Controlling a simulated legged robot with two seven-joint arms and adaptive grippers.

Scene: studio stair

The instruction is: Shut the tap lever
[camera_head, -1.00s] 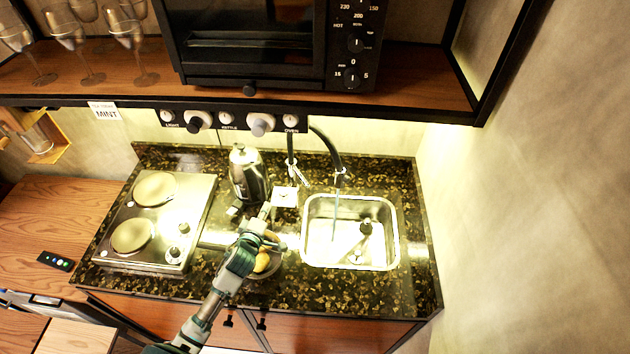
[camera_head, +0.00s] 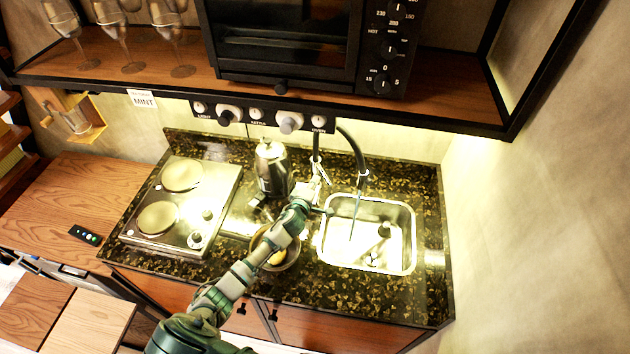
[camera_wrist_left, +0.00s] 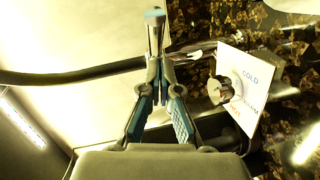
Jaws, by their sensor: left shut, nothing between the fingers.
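The tap has a black curved spout (camera_head: 355,150) behind the sink, and a thin stream of water runs from it into the basin. Chrome metal at the base of the black post (camera_head: 317,142) seems to include the lever, but its exact position is hard to tell. My left gripper (camera_head: 317,184) is shut and empty, just in front of this post. In the left wrist view, the gripper (camera_wrist_left: 155,28) has its fingertips together, close to a chrome bar (camera_wrist_left: 203,47). I cannot tell whether they touch. The right gripper is out of view.
A bowl (camera_head: 290,257) lies under my arm. The sink (camera_head: 410,240) is at right.

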